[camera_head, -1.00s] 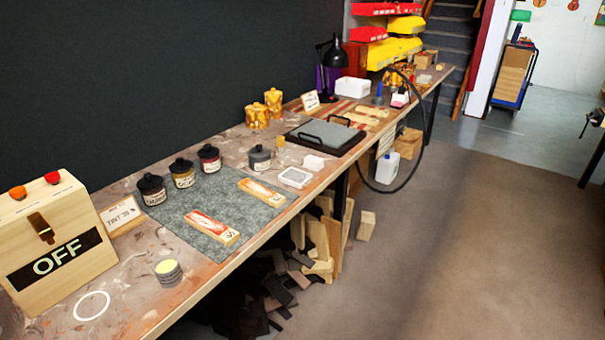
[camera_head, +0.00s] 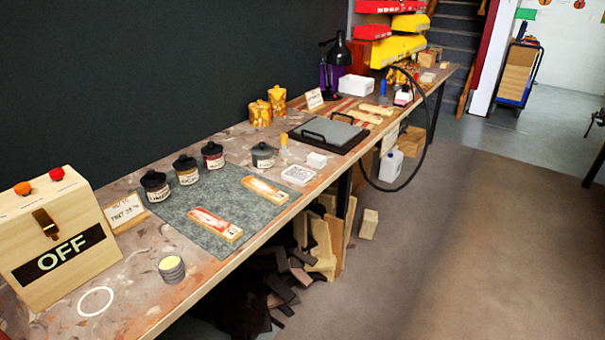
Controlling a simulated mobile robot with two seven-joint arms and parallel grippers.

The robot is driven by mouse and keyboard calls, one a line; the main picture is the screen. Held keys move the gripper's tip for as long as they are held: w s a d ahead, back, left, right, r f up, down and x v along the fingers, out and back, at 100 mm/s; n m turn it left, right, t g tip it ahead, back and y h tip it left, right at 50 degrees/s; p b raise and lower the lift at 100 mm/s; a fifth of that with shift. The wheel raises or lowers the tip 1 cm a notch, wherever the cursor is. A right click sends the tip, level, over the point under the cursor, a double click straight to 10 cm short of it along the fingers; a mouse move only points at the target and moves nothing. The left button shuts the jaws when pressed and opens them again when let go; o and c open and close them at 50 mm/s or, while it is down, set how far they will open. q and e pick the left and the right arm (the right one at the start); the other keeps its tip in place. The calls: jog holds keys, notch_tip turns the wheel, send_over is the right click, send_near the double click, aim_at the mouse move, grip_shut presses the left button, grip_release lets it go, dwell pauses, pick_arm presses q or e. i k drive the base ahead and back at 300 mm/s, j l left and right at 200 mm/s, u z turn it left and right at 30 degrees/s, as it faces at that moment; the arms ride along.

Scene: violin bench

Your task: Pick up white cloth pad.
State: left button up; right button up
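A small white block-like piece (camera_head: 316,160), which looks like the white cloth pad, lies on the workbench (camera_head: 250,258) near its front edge. It sits just beyond a flat white square dish (camera_head: 298,175) and right of a grey lidded jar (camera_head: 263,155). Nothing covers it. Neither of my grippers shows in the head view.
A grey mat (camera_head: 205,212) holds dark-lidded jars and two wooden pieces. A box marked OFF (camera_head: 60,245) stands at the near left. A black-framed tray (camera_head: 327,134) lies behind the pad. A black hose (camera_head: 424,150) loops over the front edge.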

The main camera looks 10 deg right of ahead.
aim_at(319, 161)
jog(key=u, duration=0.35)
jog(key=i+l+u, duration=0.1)
jog(key=u, duration=0.25)
jog(key=l+u, duration=0.35)
jog(key=i+l+u, duration=0.1)
jog(key=u, duration=0.2)
jog(key=l+u, duration=0.45)
jog(key=l, duration=1)
jog(key=k+l+u, duration=0.15)
jog(key=l, duration=0.35)
